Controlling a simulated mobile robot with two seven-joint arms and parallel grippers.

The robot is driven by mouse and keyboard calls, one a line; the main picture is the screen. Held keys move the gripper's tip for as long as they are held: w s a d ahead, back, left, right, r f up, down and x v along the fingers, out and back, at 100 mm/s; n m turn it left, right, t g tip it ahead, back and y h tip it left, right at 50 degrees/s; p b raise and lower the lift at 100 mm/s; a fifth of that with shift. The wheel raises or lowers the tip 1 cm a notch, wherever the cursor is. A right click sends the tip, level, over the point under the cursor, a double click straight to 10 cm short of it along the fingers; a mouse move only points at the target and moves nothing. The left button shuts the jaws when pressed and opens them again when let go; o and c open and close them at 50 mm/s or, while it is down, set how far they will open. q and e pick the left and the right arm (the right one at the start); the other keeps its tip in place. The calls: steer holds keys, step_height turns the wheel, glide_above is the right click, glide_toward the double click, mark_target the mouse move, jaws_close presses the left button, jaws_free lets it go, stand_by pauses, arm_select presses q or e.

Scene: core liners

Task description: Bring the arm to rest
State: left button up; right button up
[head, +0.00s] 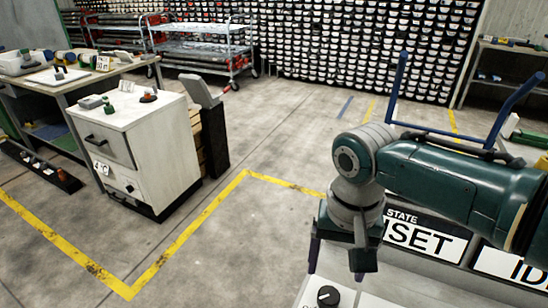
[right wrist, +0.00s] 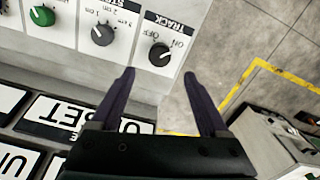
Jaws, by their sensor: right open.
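My right arm (head: 440,180), green and grey, reaches in from the right in the head view. Its right gripper (head: 343,262) points down over the near corner of a pale control panel. In the right wrist view the right gripper (right wrist: 160,85) has its two dark purple fingers spread apart with nothing between them. Beyond the fingertips is a black knob (right wrist: 159,54) labelled TRACK, with ON and OFF marks; whether a finger touches the panel I cannot tell. My left gripper is in neither view.
The panel has label plates (head: 425,238) and a green knob (right wrist: 42,16). A white drawer cabinet (head: 140,150) stands at the left beside a workbench (head: 75,78). Wheeled racks (head: 205,50) and a wall of bins (head: 370,45) are behind. The floor between is clear, with yellow lines.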

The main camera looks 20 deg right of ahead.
step_height(320, 180, up, 2)
stand_by(0.5)
steer(key=s+a+r+n+t, duration=0.1)
steer(key=s+a+n, duration=0.4)
steer(key=s, duration=0.3)
steer(key=s+d+r+n+t, duration=0.2)
steer(key=s+r+n, duration=0.2)
steer(key=s+r, duration=0.4)
step_height(320, 180, up, 33)
steer(key=p, duration=3.2)
steer(key=shift+s+f+t, duration=0.15)
steer(key=shift+t, duration=0.15)
